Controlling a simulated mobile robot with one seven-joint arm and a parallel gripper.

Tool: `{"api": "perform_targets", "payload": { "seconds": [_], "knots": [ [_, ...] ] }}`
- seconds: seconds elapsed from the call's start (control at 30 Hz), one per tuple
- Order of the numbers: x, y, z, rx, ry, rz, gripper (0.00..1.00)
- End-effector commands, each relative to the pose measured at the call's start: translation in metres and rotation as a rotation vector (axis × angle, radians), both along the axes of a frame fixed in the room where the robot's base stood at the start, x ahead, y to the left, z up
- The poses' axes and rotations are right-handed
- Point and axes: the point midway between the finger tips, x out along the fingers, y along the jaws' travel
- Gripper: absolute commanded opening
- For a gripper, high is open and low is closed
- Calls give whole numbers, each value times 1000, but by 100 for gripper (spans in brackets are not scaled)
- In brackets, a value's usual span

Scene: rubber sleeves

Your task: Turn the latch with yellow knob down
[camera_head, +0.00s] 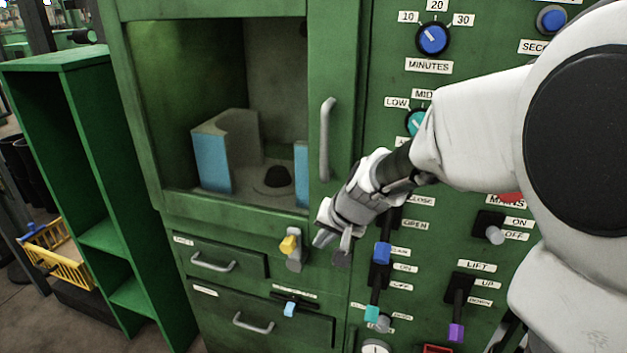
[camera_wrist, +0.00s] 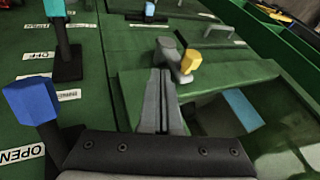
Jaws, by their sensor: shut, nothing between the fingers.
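The latch is a short grey lever (camera_head: 294,262) with a yellow knob (camera_head: 288,244) at its upper end, on the green cabinet front below the open window. It also shows in the wrist view as a grey lever (camera_wrist: 168,50) with the yellow knob (camera_wrist: 190,62) beside it. My gripper (camera_head: 328,245) is just right of the latch in the head view, with nothing held. In the wrist view its fingers (camera_wrist: 160,75) are together and point toward the grey lever. Whether the fingertips touch the lever I cannot tell.
A grey door handle (camera_head: 327,140) stands above my gripper. Drawers with handles (camera_head: 213,262) lie left of and below the latch. A blue-knobbed switch (camera_head: 382,252) and other switches are to the right. A green shelf (camera_head: 100,235) stands at the left.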

Motion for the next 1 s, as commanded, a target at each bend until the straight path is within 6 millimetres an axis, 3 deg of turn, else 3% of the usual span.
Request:
{"api": "perform_targets", "payload": {
  "seconds": [0.07, 0.2, 0.37, 1.0],
  "knots": [
    [8, 5, -19, 0, 2, 0, 0],
    [14, 26, -18, 0, 1, 4, 0],
    [19, 37, -21, 0, 0, 2, 0],
    [20, 39, -19, -11, 3, 0, 0]
  ]
}}
